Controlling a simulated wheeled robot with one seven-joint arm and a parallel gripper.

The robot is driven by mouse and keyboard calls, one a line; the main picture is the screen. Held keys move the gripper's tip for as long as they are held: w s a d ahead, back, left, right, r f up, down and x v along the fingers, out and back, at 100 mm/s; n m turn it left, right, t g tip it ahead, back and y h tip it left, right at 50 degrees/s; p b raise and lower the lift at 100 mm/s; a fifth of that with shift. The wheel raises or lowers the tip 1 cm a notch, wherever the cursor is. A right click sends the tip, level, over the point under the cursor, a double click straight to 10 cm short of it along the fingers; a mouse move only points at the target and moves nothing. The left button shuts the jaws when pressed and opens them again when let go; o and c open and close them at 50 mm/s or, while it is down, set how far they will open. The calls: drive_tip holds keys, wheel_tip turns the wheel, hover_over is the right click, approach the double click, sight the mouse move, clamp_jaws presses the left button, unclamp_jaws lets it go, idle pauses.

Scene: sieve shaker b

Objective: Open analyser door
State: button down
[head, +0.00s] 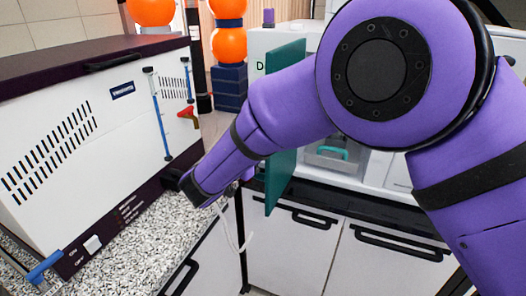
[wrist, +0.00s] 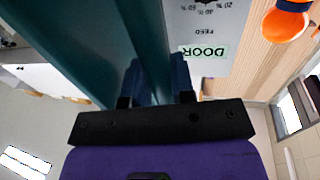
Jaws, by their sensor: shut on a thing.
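The white analyser (head: 342,178) stands at the back, mostly behind my arm. Its teal door (head: 279,182) stands swung out from the front, with its face seen at a steep angle. In the wrist view the door (wrist: 70,38) fills the upper left, beside a white face with an upside-down DOOR label (wrist: 205,52). My gripper (wrist: 156,78) is shut on a teal bar (wrist: 150,38) that runs along the door and looks like its handle. In the head view I cannot make out the jaws or the grasp.
A white machine (head: 110,125) with a dark lid stands on a speckled counter (head: 160,225) at the left. Orange balls on blue blocks (head: 229,85) stand behind. White cupboards (head: 390,262) with black handles lie below the analyser. A pale cable (head: 235,238) hangs near my arm.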

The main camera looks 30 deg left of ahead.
drive_tip(key=shift+a, duration=0.25)
drive_tip(key=c, duration=1)
unclamp_jaws()
drive_tip(key=s, duration=0.3)
drive_tip(key=s+a, duration=0.1)
drive_tip(key=s, duration=0.6)
drive_tip(key=shift+s+a, duration=0.15)
drive_tip(key=shift+s, duration=0.15)
